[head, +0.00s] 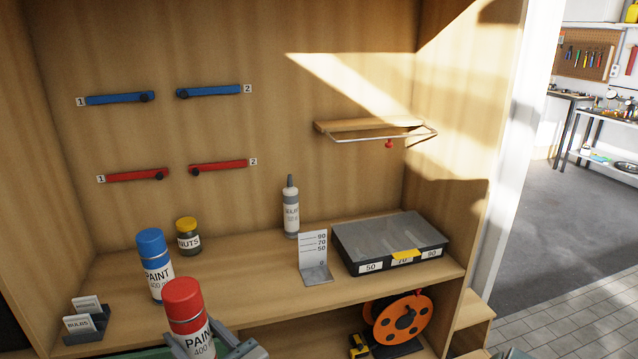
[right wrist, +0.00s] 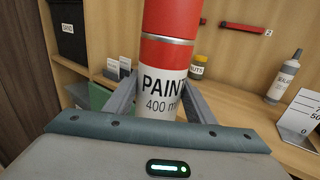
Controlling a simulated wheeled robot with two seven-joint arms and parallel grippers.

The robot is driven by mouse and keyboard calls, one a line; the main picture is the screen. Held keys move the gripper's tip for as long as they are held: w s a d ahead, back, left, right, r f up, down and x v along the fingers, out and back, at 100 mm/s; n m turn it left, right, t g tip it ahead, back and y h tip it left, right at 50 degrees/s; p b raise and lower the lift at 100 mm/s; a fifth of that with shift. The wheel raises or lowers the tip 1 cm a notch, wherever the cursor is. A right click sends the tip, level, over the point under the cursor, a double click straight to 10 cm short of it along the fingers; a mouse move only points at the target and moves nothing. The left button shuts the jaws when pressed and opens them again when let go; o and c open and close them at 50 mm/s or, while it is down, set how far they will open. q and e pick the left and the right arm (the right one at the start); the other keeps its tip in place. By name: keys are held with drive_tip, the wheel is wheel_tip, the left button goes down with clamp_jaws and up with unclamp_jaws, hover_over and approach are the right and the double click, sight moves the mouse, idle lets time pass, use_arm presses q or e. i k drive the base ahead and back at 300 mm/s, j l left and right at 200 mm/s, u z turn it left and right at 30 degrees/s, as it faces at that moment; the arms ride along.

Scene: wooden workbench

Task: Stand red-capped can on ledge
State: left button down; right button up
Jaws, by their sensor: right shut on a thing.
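The red-capped paint can (head: 186,306) is upright at the bottom of the head view, in front of the bench shelf. In the right wrist view the can (right wrist: 163,88) stands between the two fingers, label facing me; its cap top is cut off. My right gripper (head: 212,346) is shut on the can's lower body. A small wooden ledge (head: 352,126) with a wire rail and a red knob below it is fixed high on the back panel, right of and well above the can. My left gripper is out of view.
On the shelf board (head: 240,283) stand a blue-capped paint can (head: 152,262), a yellow-lidded nuts jar (head: 188,238), a sealant bottle (head: 291,212), a metal gauge plate (head: 314,258) and a grey organizer case (head: 388,240). Blue bars (head: 118,99) and red bars (head: 138,175) are on the back panel.

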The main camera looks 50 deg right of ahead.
sight(384, 120)
drive_tip(key=z, duration=1.15)
drive_tip(key=i+j, duration=0.45)
drive_tip(key=i, duration=0.1)
